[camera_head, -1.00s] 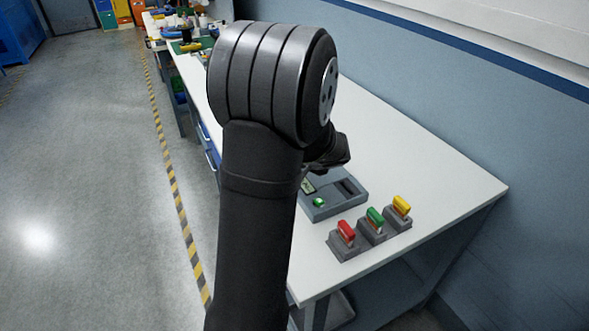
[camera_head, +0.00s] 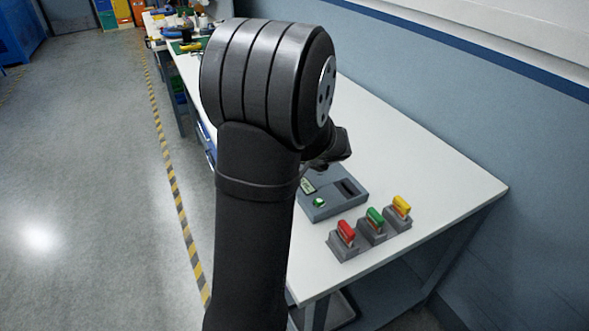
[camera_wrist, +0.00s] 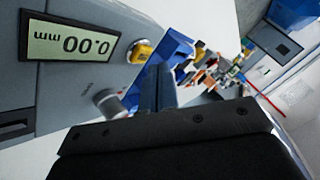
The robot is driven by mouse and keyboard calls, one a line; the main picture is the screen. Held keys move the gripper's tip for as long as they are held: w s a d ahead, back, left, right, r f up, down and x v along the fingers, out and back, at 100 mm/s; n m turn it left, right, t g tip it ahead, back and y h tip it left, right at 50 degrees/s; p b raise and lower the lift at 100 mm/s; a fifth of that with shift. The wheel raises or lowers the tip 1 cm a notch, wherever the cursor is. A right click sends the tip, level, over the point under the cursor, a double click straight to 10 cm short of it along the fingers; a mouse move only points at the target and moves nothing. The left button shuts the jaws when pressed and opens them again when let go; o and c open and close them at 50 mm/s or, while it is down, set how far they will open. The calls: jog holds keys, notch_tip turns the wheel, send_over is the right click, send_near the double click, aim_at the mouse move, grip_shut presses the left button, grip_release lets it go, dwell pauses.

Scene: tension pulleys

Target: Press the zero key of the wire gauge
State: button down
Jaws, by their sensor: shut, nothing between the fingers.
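In the wrist view the wire gauge (camera_wrist: 88,82) is a grey box at the left. Its pale green display (camera_wrist: 72,43) appears upside down and reads 0.00 mm. A yellow key (camera_wrist: 141,51) sits at the box's right edge, and a round grey knob (camera_wrist: 111,103) lies below it. My gripper (camera_wrist: 157,85) is shut and empty, its fingers just right of and below the yellow key. I cannot tell whether they touch it. In the head view my arm hides the gripper's fingertips.
In the head view a grey panel (camera_head: 324,211) with a dark slot and a green part lies beside my wrist. Red (camera_head: 346,232), green (camera_head: 375,217) and yellow (camera_head: 401,204) handled blocks stand near the front. The right side of the table (camera_head: 440,170) is clear.

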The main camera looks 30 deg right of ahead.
jog(key=shift+r, duration=2.5)
jog(key=shift+r, duration=1.9)
